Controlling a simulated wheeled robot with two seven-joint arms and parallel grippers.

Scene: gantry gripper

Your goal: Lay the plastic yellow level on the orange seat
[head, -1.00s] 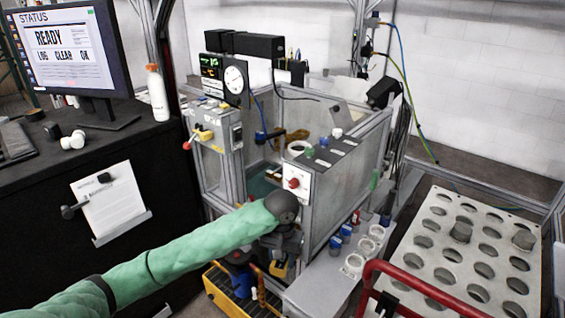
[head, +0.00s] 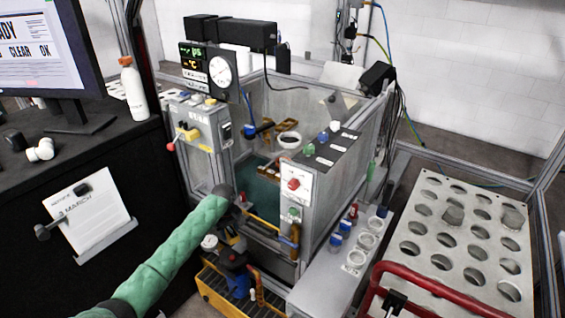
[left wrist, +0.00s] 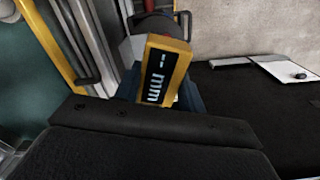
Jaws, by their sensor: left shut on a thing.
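The yellow level (left wrist: 165,72) has a black face with pale "-- mm" marks and shows in the left wrist view. My left gripper (left wrist: 160,98) is shut on it, with its dark body across the bottom of that view. In the head view my left gripper (head: 230,230) is low in front of the enclosure's left front, under the dark wrist end of the green sleeve. I cannot make out the level clearly there. An orange-brown strip shows inside the enclosure; I cannot tell which part is the orange seat. My right gripper is not in view.
The grey-walled enclosure (head: 335,175) has a post with red and green buttons (head: 293,184) at its front. A yellow base with hoses (head: 240,290) stands below my gripper. A perforated plate (head: 430,225) and a red tubular handle (head: 455,290) are at right.

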